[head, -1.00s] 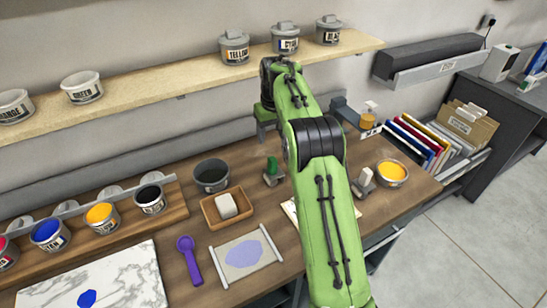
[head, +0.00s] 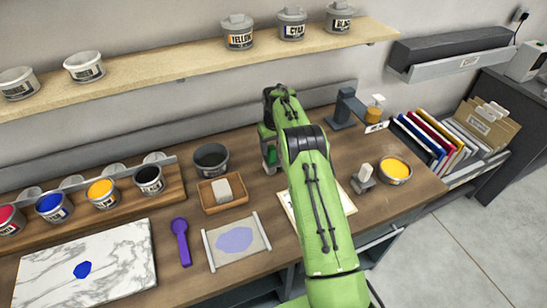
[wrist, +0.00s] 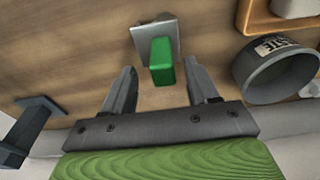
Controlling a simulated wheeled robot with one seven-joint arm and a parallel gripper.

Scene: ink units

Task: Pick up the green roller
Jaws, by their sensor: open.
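The green roller (wrist: 161,61) stands in a small grey metal holder (wrist: 150,36) in the wrist view. In the head view the roller (head: 271,156) shows just left of my arm, which partly hides it and its holder. My gripper (wrist: 161,70) is open, with one finger on each side of the roller's near end in the wrist picture. No contact between fingers and roller shows, and I cannot tell the height gap.
A grey pot (wrist: 272,76) stands right of my gripper in the wrist view, near a wooden tray (wrist: 258,18). A dark stand (wrist: 28,125) is at left. In the head view, another holder (head: 363,180) and a yellow-filled bowl (head: 394,171) stand right of my arm.

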